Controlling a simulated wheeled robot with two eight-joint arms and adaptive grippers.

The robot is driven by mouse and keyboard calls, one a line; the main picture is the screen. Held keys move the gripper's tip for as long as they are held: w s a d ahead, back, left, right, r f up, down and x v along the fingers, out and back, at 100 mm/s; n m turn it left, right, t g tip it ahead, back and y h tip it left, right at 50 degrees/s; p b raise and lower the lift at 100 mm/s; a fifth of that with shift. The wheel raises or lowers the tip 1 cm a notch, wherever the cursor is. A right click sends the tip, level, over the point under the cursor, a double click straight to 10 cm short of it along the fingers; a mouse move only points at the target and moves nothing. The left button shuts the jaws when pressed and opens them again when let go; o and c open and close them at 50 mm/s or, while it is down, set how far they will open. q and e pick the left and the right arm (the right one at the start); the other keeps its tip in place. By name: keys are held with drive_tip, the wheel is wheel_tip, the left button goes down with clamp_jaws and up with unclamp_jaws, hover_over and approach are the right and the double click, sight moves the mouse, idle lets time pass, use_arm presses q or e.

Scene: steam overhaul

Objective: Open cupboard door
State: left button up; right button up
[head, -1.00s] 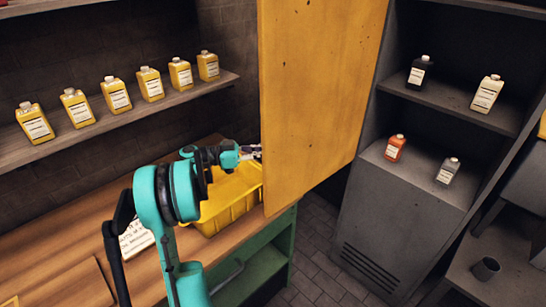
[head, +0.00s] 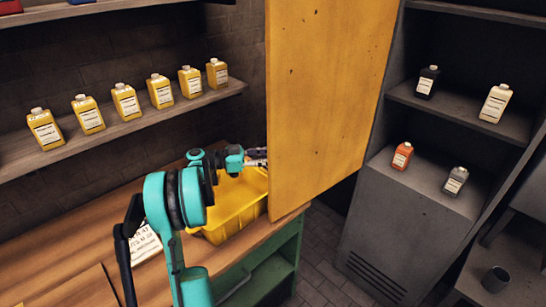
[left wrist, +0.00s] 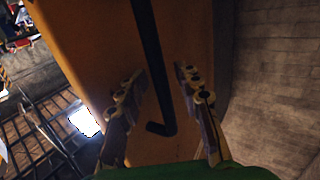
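The yellow cupboard door (head: 328,90) stands swung well out from the grey cupboard (head: 400,225), whose shelves are exposed to its right. My left gripper (head: 262,158) is at the door's left side, low down, in the head view. In the left wrist view, my left gripper (left wrist: 158,85) has its two fingers spread apart in front of the orange-yellow door face (left wrist: 85,50). A dark bar handle (left wrist: 150,60) runs down between the fingers in the picture, with visible gaps on both sides. I cannot tell its depth relative to the fingertips. My right gripper is not in view.
A yellow bin (head: 232,210) stands on the wooden bench (head: 75,235) below my left forearm. Several yellow bottles stand on a wall shelf (head: 190,105) at left. Bottles also stand inside the cupboard. Tiled floor (head: 325,285) is clear between bench and cupboard.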

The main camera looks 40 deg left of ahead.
use_arm(q)
drive_tip(key=v, duration=1.2)
drive_tip(key=shift+s, duration=0.1)
